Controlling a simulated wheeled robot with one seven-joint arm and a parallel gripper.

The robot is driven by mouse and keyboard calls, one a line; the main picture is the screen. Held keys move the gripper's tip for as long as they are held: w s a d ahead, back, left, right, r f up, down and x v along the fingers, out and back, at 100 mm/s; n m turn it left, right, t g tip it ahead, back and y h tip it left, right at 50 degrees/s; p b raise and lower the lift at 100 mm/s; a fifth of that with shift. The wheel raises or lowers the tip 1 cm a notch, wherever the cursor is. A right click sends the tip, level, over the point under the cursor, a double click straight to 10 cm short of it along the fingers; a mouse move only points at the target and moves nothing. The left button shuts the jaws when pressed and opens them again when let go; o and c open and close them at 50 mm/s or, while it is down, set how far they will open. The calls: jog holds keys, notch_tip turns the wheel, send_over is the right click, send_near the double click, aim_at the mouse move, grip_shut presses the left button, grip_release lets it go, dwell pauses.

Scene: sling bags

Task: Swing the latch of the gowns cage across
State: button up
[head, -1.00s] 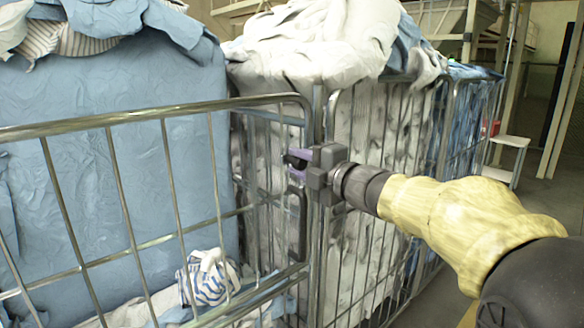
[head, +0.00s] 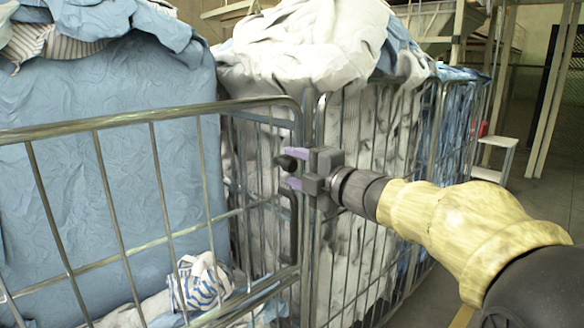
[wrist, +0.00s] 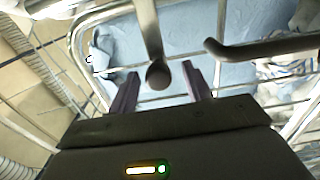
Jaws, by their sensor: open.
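The front wire cage (head: 150,119) holds a large blue cloth load at the left of the head view. A latch with a dark rounded end (head: 287,162) is at its right corner; the round end also shows in the wrist view (wrist: 158,76). My gripper (head: 291,168) is open at that corner. Its two purple fingers stand on either side of the latch end, with gaps visible in the wrist view (wrist: 161,86). No label shows which cage is for gowns. The latch's pivot is hard to make out.
A second cage (head: 350,230) piled with pale cloth stands close behind, with another cage of blue cloth beyond. A dark elongated loop (head: 293,228) hangs on the bars below my gripper. A curved metal bar (wrist: 260,47) crosses the wrist view's right. Open floor lies at the right.

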jog(key=v, duration=1.5)
jog(key=shift+s+d, duration=0.25)
jog(key=shift+d, duration=0.05)
jog(key=shift+f, duration=0.1)
